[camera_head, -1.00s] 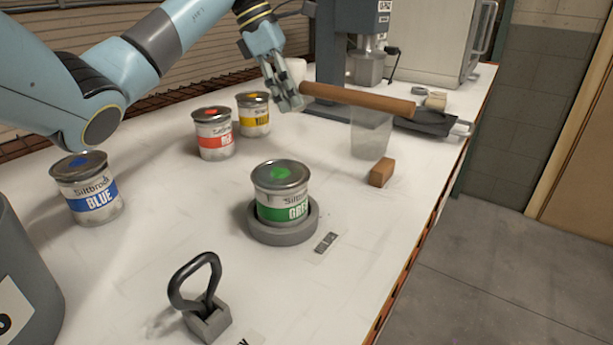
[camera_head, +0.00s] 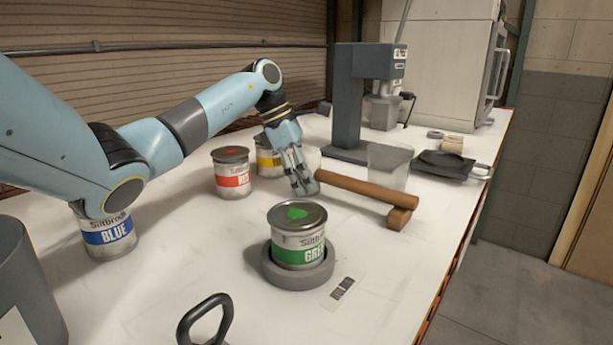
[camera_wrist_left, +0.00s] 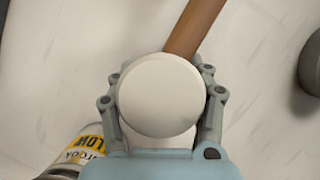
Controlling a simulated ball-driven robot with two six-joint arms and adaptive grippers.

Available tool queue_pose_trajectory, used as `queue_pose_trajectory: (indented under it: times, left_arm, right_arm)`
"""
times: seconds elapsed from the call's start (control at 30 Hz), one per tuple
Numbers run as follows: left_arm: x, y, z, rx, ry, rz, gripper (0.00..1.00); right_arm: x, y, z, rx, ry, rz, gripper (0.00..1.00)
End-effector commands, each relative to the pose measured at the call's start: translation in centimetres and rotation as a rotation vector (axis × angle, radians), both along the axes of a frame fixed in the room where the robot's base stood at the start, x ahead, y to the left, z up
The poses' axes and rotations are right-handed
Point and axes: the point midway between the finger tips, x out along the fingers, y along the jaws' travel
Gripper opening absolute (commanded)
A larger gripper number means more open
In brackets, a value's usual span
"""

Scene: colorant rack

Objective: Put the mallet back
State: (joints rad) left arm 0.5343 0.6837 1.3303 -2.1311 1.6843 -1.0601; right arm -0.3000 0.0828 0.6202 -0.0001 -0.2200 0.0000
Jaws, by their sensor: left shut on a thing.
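The mallet has a brown wooden handle (camera_head: 360,188) and a pale round head. My left gripper (camera_head: 304,187) is shut on the mallet at its head end, low over the table. In the left wrist view the white head (camera_wrist_left: 160,95) sits between the fingers of my left gripper (camera_wrist_left: 162,108), and the handle (camera_wrist_left: 195,28) runs off upward. In the head view the fingers largely hide the head. The handle's far end is over a small wooden block (camera_head: 399,219); I cannot tell whether they touch. My right gripper is not in view.
A green-labelled can (camera_head: 297,240) stands in a grey ring (camera_head: 298,274) in front of the mallet. Red (camera_head: 232,175), yellow (camera_head: 268,158) and blue (camera_head: 108,238) cans stand left. A clear beaker (camera_head: 388,163) is behind the handle. A black looped handle (camera_head: 205,318) is at the front.

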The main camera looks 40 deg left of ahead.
Motion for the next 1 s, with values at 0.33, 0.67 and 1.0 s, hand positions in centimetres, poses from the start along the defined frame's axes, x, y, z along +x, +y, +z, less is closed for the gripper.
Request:
queue_pose_trajectory:
  times: [0.33, 0.67, 1.0]
  left_arm:
    - [0.0, 0.0, -0.2, 0.001, -0.001, 0.0, 0.61]
    - [0.0, 0.0, -0.1, 0.0, -0.002, 0.0, 0.73]
    - [-1.0, 1.7, 4.1, 0.005, -0.003, 0.0, 0.73]
  right_arm:
    - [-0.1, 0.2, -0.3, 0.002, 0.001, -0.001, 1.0]
    - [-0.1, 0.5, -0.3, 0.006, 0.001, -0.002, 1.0]
    - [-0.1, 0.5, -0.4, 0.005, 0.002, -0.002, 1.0]
